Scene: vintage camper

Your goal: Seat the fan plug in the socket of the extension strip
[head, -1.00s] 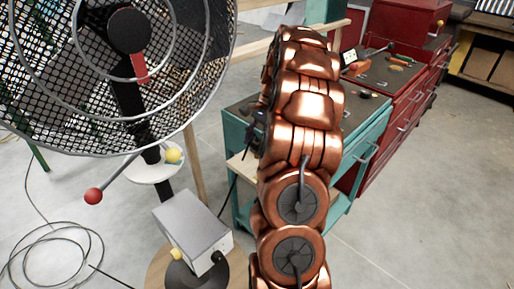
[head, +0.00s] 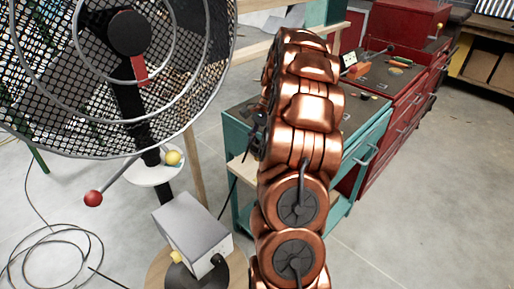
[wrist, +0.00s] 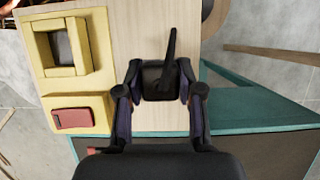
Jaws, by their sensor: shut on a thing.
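In the wrist view my gripper (wrist: 160,88) is shut on the black fan plug (wrist: 159,75), with one finger on each side. The plug's black cord (wrist: 171,42) sticks up from it. The yellow extension strip (wrist: 96,55) lies to the left of the plug on a pale wooden board. It has a square socket (wrist: 62,48) with a dark recess and a red switch (wrist: 72,118). The plug is apart from the socket, to its right. In the head view my arm hides the strip and plug. The fan (head: 125,60) stands at the left.
The pale board (wrist: 135,30) has bare room between strip and plug. A teal bench (head: 240,190) stands behind my arm, with red cabinets (head: 400,95) beyond. A grey box (head: 195,235) sits below the fan. A loose cable (head: 50,250) lies on the floor.

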